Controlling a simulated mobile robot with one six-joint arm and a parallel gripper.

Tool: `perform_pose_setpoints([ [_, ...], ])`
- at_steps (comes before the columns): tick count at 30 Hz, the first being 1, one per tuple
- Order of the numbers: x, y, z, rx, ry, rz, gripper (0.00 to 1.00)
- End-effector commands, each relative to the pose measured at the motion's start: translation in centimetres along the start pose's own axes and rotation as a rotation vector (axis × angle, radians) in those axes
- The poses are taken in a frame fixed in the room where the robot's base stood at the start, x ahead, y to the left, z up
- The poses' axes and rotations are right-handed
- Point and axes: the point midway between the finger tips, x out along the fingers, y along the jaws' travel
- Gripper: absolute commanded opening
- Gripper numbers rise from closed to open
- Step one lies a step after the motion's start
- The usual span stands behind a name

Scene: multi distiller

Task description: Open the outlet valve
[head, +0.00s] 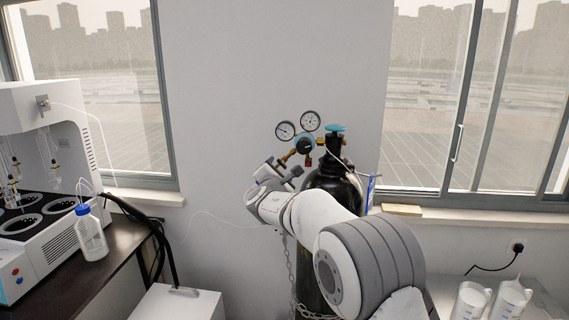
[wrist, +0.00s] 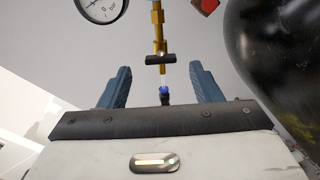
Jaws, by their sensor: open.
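The outlet valve shows in the wrist view as a black bar handle (wrist: 160,59) on a brass stem (wrist: 158,30). Below it is a blue fitting (wrist: 164,90) with a clear tube. My gripper (wrist: 161,82) is open and empty. Its two blue-grey fingers stand left and right of the valve line, apart from the handle. The handle appears just beyond the fingertips. In the head view my gripper (head: 283,171) is beside the regulator (head: 305,146), at its lower left. The outlet valve is hard to make out there.
The black gas cylinder (head: 330,178), with a cyan top knob (head: 335,128), stands close right of my gripper. Two round gauges (head: 285,131) sit above. A chain (head: 290,262) hangs below. A distiller machine (head: 45,170) and bottle (head: 90,235) stand left. The wall behind is bare.

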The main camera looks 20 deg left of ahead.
Motion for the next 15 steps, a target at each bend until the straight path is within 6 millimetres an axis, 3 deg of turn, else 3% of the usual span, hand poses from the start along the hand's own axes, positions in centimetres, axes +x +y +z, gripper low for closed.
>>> perform_pose_setpoints([
  [7,3.8,0.1,0.2,0.001,-0.001,-0.003,0.58],
  [15,5.7,0.0,0.1,0.002,0.0,-0.002,0.58],
])
